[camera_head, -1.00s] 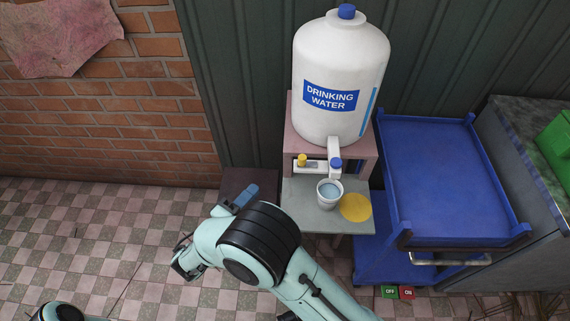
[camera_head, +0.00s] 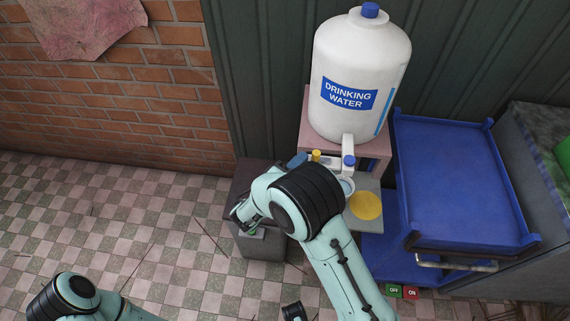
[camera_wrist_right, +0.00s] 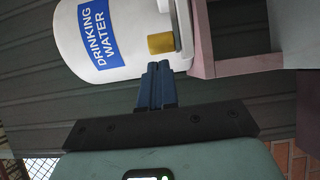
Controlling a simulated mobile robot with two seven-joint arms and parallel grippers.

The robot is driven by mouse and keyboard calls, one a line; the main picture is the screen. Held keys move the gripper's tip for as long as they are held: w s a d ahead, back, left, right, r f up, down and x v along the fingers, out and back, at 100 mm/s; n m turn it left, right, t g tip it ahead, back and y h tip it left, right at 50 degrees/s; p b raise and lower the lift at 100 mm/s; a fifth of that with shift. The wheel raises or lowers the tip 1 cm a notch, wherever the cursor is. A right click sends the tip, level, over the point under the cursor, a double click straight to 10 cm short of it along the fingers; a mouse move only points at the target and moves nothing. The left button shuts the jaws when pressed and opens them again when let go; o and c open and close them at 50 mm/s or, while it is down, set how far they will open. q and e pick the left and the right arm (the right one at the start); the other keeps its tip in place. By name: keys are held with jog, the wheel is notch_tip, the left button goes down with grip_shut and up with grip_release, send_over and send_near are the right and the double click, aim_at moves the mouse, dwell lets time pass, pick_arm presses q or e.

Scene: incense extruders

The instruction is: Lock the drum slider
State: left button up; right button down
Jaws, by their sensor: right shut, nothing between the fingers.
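The white drinking water drum (camera_head: 352,70) stands on a pinkish stand. At the foot of the drum are a white spout (camera_head: 347,145) with a blue knob (camera_head: 349,161), and a small yellow knob (camera_head: 316,156) to their left that seems to belong to the slider. My right gripper (camera_head: 297,160) is at the left of the yellow knob. In the right wrist view, its blue fingers (camera_wrist_right: 157,80) are shut and empty, pointing at the yellow knob (camera_wrist_right: 161,43), close to it; contact cannot be told. My arm hides part of the slider area. My left gripper is not in view.
A white cup (camera_head: 347,187), partly behind my arm, stands on the grey shelf below the spout beside a yellow disc (camera_head: 366,206). A blue cart (camera_head: 408,243) stands close at the right. A dark box (camera_head: 262,246) is at the left of the stand. The tiled floor at left is open.

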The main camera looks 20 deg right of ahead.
jog(key=shift+s+d, duration=0.15)
jog(key=shift+d, duration=0.25)
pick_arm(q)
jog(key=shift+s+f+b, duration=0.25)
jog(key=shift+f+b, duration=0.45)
pick_arm(e)
jog(key=s+d, duration=0.2)
jog(key=d, duration=0.1)
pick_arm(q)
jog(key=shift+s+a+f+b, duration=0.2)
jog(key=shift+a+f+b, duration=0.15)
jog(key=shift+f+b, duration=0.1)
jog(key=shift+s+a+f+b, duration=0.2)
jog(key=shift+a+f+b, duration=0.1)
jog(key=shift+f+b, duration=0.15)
pick_arm(e)
jog(key=w+a+v, duration=0.1)
jog(key=w+v, duration=0.1)
jog(key=v, duration=1.1)
jog(key=shift+w, duration=0.25)
